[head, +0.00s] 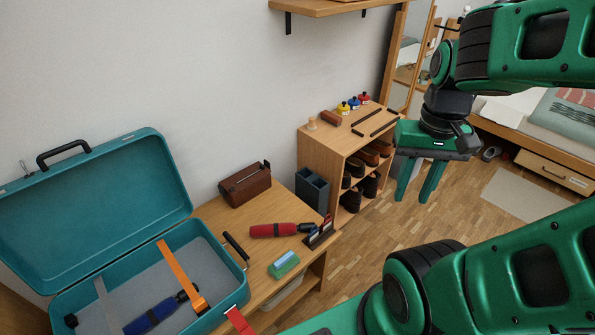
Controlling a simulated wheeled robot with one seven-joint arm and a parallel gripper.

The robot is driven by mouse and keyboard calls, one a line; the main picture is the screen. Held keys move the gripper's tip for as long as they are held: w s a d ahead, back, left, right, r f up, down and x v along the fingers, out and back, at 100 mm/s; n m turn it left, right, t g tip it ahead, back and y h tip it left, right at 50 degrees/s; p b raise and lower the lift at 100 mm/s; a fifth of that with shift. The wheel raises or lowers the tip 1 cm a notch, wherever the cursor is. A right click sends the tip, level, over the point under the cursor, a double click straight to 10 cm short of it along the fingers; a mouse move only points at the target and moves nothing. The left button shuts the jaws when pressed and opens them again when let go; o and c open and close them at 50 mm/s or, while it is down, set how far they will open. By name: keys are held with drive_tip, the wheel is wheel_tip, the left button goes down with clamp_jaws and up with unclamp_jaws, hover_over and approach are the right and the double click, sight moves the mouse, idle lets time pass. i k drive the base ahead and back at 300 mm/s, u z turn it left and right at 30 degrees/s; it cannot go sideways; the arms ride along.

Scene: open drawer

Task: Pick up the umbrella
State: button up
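A red folded umbrella (274,230) with dark bands lies on the wooden bench (215,213), its dark end pointing right towards a small dark stand. A blue folded item with a dark handle (155,315), which looks like another umbrella, lies inside the open teal suitcase (105,210), partly under an orange strap. My gripper (414,196) hangs in the air to the right of the bench, in front of the shoe shelf. Its two green fingers point down and are apart, with nothing seen between them. It is well away from both umbrellas.
A brown box (245,185), a dark divided holder (312,188), a green and blue block (284,264) and a small dark stand (320,233) surround the red umbrella. A shoe shelf (318,148) stands behind. Wooden floor (400,235) is clear to the right.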

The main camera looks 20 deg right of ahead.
sight(281, 229)
drive_tip(key=z, duration=0.45)
drive_tip(key=k, duration=1.1)
drive_tip(key=z, duration=0.5)
drive_tip(key=i, duration=1.1)
drive_tip(key=u, duration=0.7)
drive_tip(key=i, duration=0.45)
drive_tip(key=u, duration=0.25)
